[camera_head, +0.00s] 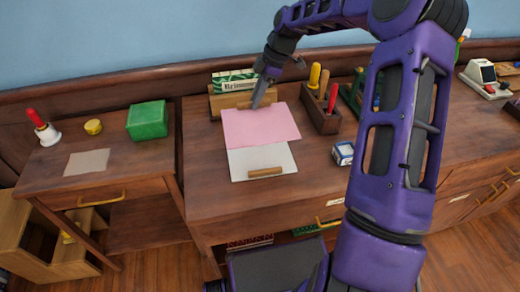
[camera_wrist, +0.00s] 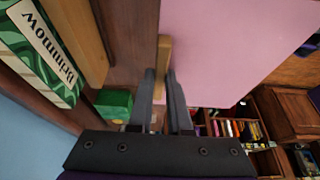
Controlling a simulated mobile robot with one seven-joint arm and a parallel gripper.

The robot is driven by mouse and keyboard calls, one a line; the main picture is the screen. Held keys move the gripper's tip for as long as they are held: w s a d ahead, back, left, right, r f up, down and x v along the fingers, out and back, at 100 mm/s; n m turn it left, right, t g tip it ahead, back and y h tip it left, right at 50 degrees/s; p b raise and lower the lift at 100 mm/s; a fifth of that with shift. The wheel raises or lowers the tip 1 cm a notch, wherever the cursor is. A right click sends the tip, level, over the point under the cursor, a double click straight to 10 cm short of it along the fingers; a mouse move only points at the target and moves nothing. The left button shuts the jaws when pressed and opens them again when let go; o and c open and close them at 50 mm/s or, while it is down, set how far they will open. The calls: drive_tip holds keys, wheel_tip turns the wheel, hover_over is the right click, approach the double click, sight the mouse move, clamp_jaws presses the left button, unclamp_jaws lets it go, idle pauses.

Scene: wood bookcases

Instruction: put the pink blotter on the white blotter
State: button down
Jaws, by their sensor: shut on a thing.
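The pink blotter (camera_head: 262,125) is a flat pink sheet near the back of the main desk. It covers the far part of the white blotter (camera_head: 250,160) in the head view; I cannot tell whether they touch. The white blotter lies on the desk with a wooden bar along its near edge. My gripper (camera_head: 257,102) is at the pink blotter's far edge. In the wrist view, my gripper (camera_wrist: 160,76) is shut on the wooden bar of the pink blotter (camera_wrist: 215,45), whose sheet spreads to the right.
A wooden holder with a "Brimmow" box (camera_head: 234,82) stands just behind the blotters. A tool caddy (camera_head: 320,108) and a small box (camera_head: 343,153) are to the right. A lower side desk (camera_head: 110,172) at left bears a bell, a green box (camera_head: 148,120) and a pale sheet.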

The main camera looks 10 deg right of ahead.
sight(268, 100)
wheel_tip(268, 100, down, 10)
drive_tip(key=shift+r+b, duration=0.1)
drive_tip(key=shift+b, duration=0.25)
drive_tip(key=shift+f, duration=0.35)
drive_tip(key=c, duration=0.8)
unclamp_jaws()
drive_tip(key=shift+r, duration=0.1)
drive_tip(key=shift+c, duration=0.2)
drive_tip(key=p+v, duration=0.1)
drive_tip(key=v, duration=1.1)
drive_tip(key=shift+r, duration=0.3)
drive_tip(key=shift+a+f, duration=0.1)
